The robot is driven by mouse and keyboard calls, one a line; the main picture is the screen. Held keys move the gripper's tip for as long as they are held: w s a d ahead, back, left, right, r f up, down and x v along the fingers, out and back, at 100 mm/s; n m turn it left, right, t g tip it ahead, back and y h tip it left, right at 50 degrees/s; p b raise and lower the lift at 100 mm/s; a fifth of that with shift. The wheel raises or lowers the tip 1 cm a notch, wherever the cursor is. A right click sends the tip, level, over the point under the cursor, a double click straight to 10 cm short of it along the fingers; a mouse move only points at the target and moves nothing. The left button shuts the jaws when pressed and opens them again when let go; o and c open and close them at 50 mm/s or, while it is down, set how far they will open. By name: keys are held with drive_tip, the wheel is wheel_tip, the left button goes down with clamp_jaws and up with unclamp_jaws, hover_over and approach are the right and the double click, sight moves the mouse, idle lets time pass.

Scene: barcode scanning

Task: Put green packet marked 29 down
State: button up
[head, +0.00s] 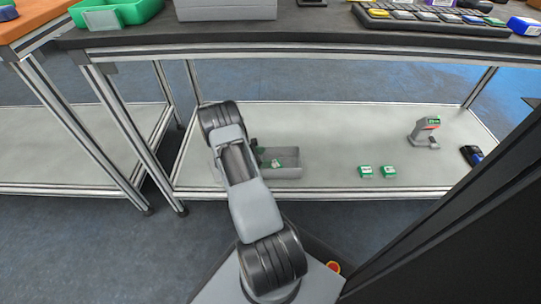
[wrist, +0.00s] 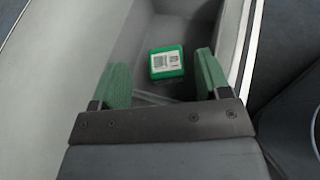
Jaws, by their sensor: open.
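A green packet (wrist: 166,62) with a white printed label lies on the floor of a grey bin; its number is too small to read. It also shows in the head view (head: 277,163). The grey bin (head: 289,173) stands on the lower shelf, and its side wall (wrist: 249,45) shows at the right of the wrist view. My gripper (wrist: 163,75) is open, with its two green fingers either side of the packet and apart from it.
Two green packets (head: 366,171) (head: 389,171) lie on the shelf right of the bin. The black tabletop (head: 330,38) overhangs the shelf (head: 340,140).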

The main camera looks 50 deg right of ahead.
drive_tip(key=w+a+r+m+t+y+p, duration=0.1)
drive_tip(key=w+a+r+m+y+p, duration=0.3)
drive_tip(key=a+r, duration=0.95)
drive_tip(key=s+a+r+m+t+y, duration=0.3)
drive_tip(key=a+r, duration=0.5)
drive_tip(key=a, duration=0.3)
drive_tip(key=s+a+r+m+t+y+b, duration=0.1)
drive_tip(key=s+a+r+m+t+y, duration=0.3)
drive_tip(key=s+a+r, duration=0.3)
drive_tip(key=a+r+t, duration=0.1)
drive_tip(key=a, duration=0.4)
drive_tip(key=shift+a+r+m+t, duration=0.2)
drive_tip(key=shift+r+m+t, duration=0.1)
drive_tip(key=shift+r+m, duration=0.1)
drive_tip(key=shift+w, duration=0.1)
